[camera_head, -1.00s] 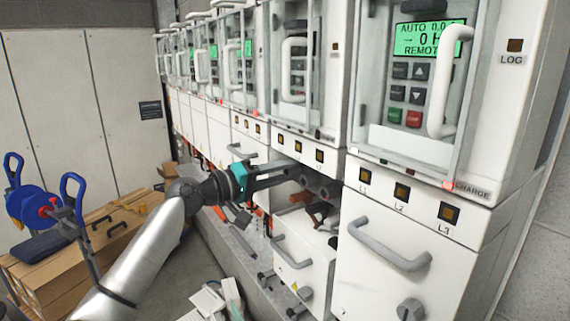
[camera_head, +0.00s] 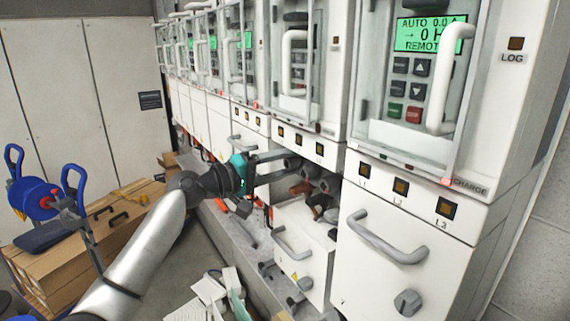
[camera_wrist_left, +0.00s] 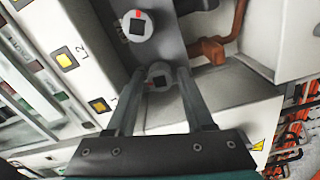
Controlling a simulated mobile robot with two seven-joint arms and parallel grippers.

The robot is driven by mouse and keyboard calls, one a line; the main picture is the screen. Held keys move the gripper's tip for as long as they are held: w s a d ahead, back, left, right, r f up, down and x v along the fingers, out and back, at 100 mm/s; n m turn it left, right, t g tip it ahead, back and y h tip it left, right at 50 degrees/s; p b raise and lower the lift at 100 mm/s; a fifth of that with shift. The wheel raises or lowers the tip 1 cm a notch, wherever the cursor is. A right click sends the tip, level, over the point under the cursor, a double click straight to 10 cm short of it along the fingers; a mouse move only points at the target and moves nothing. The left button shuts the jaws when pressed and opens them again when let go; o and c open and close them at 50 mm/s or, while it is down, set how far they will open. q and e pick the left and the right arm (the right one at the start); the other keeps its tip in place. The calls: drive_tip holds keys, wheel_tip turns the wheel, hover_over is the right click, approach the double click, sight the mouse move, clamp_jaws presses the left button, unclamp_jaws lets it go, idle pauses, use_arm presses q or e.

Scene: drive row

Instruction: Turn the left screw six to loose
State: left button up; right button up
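Two round grey screws with dark square centres and red marks sit in the dark recess of the middle unit. The left screw (camera_wrist_left: 158,76) lies between the fingertips of my left gripper (camera_wrist_left: 160,72) in the left wrist view. Its red mark is at the lower left; whether the fingers press on it cannot be told. The other screw (camera_wrist_left: 138,26) has its red mark at the top and is clear of the fingers. In the head view my left gripper (camera_head: 282,167) reaches into the recess from the left. My right gripper is not in view.
An open box (camera_head: 305,245) with a handle juts out below the recess. The closed drive cabinet (camera_head: 400,285) stands at right. An orange-brown bent part (camera_wrist_left: 225,42) is beside the screws.

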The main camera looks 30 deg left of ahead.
use_arm(q)
drive_tip(key=shift+o, duration=0.9)
drive_tip(key=shift+s, duration=0.1)
drive_tip(key=b+v, duration=0.5)
drive_tip(key=v, duration=1)
drive_tip(key=shift+a, duration=0.1)
